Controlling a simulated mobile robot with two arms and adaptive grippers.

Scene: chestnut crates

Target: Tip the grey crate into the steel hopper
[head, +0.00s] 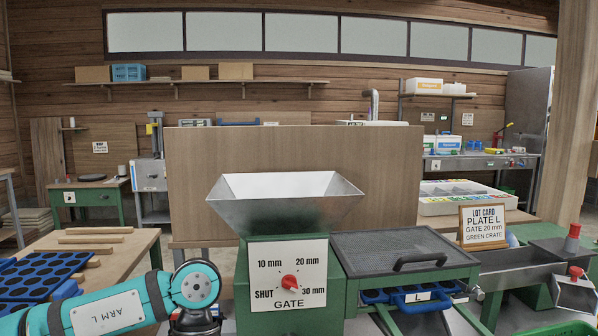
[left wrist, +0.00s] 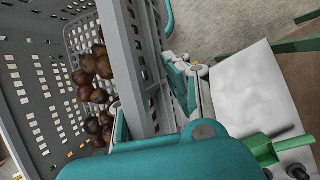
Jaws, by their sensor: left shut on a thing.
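The steel hopper (head: 285,212) stands open on top of the green machine in the middle of the head view. In the left wrist view, the grey crate (left wrist: 128,60) is tilted, with perforated walls and several brown chestnuts (left wrist: 97,75) inside. My left gripper (left wrist: 152,108) is shut on the crate's wall, one finger on each side. In the head view my left arm comes in at the lower left, below the hopper rim; the grey crate and fingertips do not show there. My right gripper is in neither view.
A red gate knob (head: 289,282) sits on the machine's front. A mesh-topped tray (head: 400,254) adjoins it at right. A lot card (head: 487,227) reads PLATE L, GATE 20 mm, GREEN CRATE. A green crate (head: 562,328) shows at lower right. Blue perforated trays (head: 40,275) lie on the left table.

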